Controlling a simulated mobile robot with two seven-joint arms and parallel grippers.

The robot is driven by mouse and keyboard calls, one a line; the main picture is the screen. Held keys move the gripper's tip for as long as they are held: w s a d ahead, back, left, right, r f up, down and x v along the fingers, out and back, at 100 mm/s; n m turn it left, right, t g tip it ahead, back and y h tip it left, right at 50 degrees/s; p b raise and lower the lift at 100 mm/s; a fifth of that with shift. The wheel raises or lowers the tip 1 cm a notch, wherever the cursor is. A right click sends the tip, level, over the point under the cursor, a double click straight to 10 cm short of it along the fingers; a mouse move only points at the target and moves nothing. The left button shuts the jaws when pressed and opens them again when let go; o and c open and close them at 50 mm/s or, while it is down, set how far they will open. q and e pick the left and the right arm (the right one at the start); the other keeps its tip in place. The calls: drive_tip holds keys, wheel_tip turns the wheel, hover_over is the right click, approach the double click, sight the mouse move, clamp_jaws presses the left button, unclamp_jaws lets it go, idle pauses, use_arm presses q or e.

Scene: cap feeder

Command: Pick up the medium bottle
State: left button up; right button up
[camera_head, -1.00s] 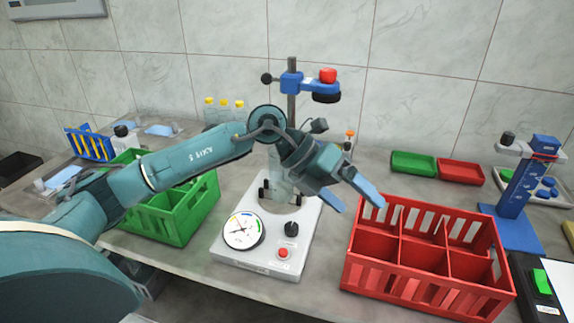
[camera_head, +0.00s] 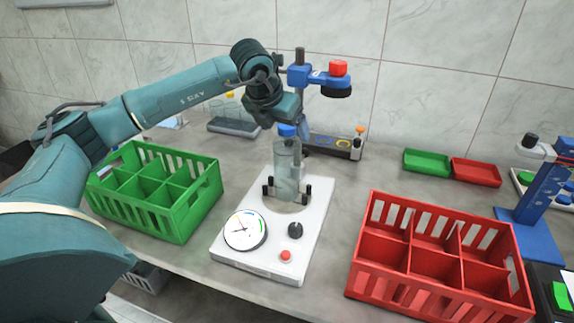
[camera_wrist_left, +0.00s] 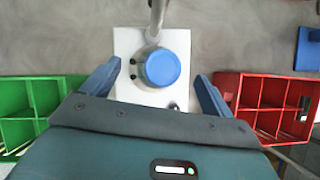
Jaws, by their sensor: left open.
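A clear bottle (camera_head: 286,168) with a blue cap (camera_head: 288,131) stands upright on the white base (camera_head: 272,238) of the capping machine, between small black posts. I see no other bottle beside it to compare its size. My left gripper (camera_head: 274,108) is above the bottle, close to its cap, and points down. In the left wrist view the blue cap (camera_wrist_left: 162,67) lies between the two spread fingers of the left gripper (camera_wrist_left: 157,80), with a gap on both sides. The gripper is empty. My right gripper is not in view.
A green divided crate (camera_head: 165,213) stands left of the machine and a red one (camera_head: 440,282) right. The machine's blue arm (camera_head: 312,78) is just right of my gripper. Small green (camera_head: 427,163) and red (camera_head: 476,173) trays lie at the back right.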

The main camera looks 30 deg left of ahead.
sight(289, 139)
use_arm(q)
drive_tip(key=shift+p+x, duration=0.55)
drive_tip(key=shift+x, duration=2.15)
drive_tip(key=shift+r, duration=0.15)
clamp_jaws()
